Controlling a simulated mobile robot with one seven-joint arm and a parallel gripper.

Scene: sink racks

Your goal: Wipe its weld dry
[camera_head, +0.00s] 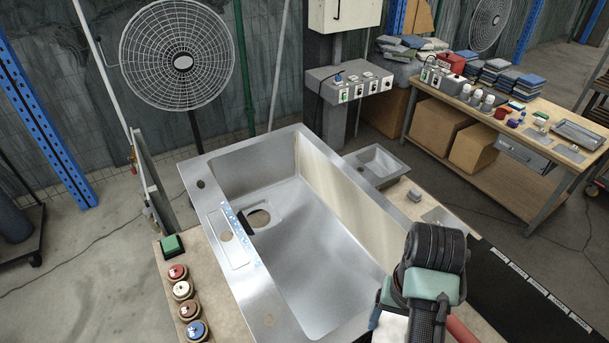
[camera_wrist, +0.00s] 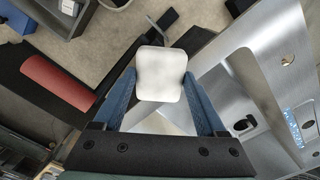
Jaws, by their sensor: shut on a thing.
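A large steel sink (camera_head: 218,170) sits on a bench in the middle of the head view. A speckled blue-white strip (camera_head: 240,232) runs along its left ledge beside the drain opening; I cannot tell if it is the wet weld. The strip also shows at the right of the wrist view (camera_wrist: 292,125). My gripper (camera_wrist: 160,78) has its two blue fingers shut on a white rounded pad (camera_wrist: 160,72). In the head view my gripper (camera_head: 380,317) is at the sink's lower right, with the white pad (camera_head: 393,329) partly hidden by my arm. The pad is well away from the strip.
A green pad (camera_head: 172,244) and several round coloured-top pieces (camera_head: 183,290) stand left of the sink. A small grey basin (camera_head: 376,164) is behind it on the right. A fan (camera_head: 178,60) stands behind. A red cylinder (camera_wrist: 55,83) lies left in the wrist view.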

